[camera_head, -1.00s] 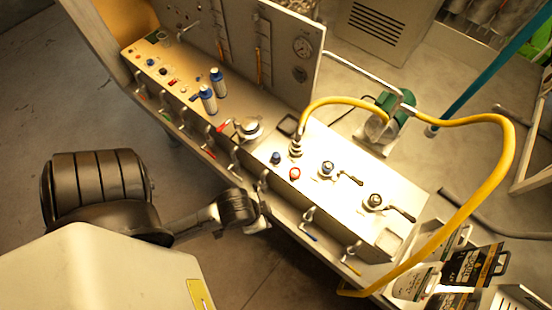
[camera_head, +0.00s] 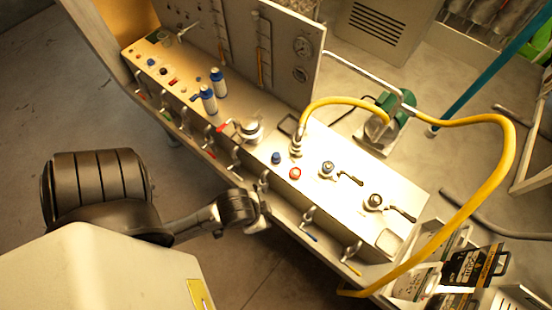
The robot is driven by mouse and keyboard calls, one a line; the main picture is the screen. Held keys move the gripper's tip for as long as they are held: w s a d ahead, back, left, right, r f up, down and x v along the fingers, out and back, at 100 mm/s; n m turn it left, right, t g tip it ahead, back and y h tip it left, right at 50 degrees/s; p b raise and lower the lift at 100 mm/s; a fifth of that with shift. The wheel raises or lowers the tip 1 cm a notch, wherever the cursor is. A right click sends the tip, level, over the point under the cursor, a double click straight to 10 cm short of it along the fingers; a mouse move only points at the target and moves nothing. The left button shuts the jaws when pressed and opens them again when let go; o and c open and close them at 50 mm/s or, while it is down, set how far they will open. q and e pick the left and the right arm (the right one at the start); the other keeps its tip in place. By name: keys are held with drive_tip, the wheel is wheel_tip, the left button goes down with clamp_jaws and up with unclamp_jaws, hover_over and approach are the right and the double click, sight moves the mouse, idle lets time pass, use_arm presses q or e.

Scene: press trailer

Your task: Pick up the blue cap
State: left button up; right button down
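A small round blue cap (camera_head: 276,158) sits on the white top of the press bench (camera_head: 335,200), just left of a red cap (camera_head: 295,174). My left arm comes in from the left, and its gripper (camera_head: 262,212) is at the bench's front edge, below and slightly left of the blue cap and apart from it. The gripper is small and partly hidden by its dark wrist, so I cannot tell how its fingers stand. My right gripper is not in view.
A yellow hose (camera_head: 510,150) rises from a fitting right of the blue cap and arches right. Valves with black levers (camera_head: 328,169) stand to the right. Small levers line the front edge. Two blue-topped cylinders (camera_head: 207,97) stand farther left. Black labelled cases (camera_head: 475,265) lie at lower right.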

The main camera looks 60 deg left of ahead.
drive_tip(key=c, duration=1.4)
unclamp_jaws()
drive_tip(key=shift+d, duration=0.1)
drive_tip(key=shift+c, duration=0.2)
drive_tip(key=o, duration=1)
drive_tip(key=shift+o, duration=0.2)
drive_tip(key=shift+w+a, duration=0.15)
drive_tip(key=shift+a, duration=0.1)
